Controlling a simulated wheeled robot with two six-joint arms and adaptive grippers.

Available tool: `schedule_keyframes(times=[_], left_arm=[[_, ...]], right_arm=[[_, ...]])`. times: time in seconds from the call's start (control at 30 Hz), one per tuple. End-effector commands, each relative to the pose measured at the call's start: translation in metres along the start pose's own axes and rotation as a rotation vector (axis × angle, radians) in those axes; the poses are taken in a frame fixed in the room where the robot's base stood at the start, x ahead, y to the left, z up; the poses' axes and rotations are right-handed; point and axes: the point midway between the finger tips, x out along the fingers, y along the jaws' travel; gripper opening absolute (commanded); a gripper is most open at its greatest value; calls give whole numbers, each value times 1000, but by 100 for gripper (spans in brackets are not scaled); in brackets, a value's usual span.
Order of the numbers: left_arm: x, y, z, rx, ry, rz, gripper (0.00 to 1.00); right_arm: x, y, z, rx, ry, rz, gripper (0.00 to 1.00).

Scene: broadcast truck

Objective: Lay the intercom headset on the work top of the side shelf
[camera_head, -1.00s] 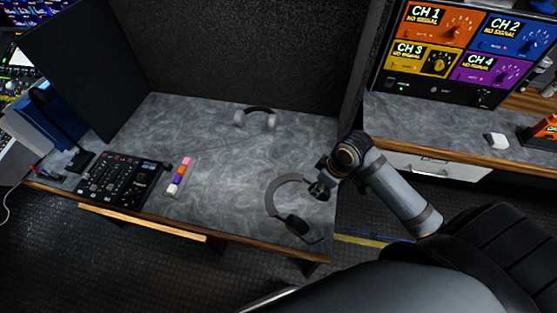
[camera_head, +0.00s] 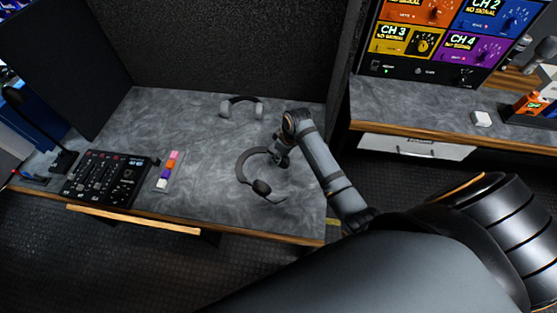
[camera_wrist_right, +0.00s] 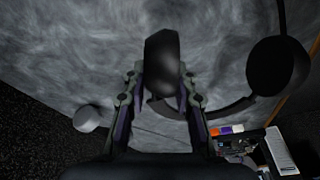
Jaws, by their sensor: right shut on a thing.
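The dark intercom headset (camera_head: 262,187), with one ear cup and a thin boom, is over the right part of a grey marbled work top (camera_head: 205,205). My right gripper (camera_head: 279,154) is shut on the headset's end opposite the ear cup. In the right wrist view my right gripper (camera_wrist_right: 162,95) has its fingers on either side of a dark pad, and the ear cup (camera_wrist_right: 277,66) hangs clear at the right. I cannot tell whether the headset touches the work top. My left gripper is not in view. I cannot tell which surface is the side shelf.
Grey headphones (camera_head: 241,106) lie near the back panel. A black mixer (camera_head: 104,178) and a strip of coloured blocks (camera_head: 168,171) are at the left. A second counter (camera_head: 420,113) at the right carries a monitor and a white block (camera_head: 481,118). The middle of the left work top is clear.

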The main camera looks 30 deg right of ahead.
Motion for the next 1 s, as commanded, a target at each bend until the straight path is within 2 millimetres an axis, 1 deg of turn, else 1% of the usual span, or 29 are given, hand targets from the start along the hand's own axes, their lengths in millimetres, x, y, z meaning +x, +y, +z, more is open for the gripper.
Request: schedule_keyframes(times=[0.17, 0.23, 0.3, 0.4, 0.77, 0.8, 0.93, 1.0], left_arm=[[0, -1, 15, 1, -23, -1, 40], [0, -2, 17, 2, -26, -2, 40], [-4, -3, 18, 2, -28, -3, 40], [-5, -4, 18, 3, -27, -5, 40], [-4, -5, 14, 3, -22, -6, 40], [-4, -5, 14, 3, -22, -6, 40], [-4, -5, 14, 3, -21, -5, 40], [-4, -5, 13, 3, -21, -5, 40]], right_arm=[[6, 1, -4, 0, 3, 0, 0], [14, 2, -7, 1, 1, -3, 0], [25, 2, -2, 2, -1, -3, 0], [38, 2, 1, 1, 0, -2, 0], [43, 2, 2, 1, 2, 0, 0], [43, 2, 3, 1, 1, 0, 33], [43, 2, 3, 1, 1, 0, 50], [43, 2, 3, 1, 1, 0, 50]])
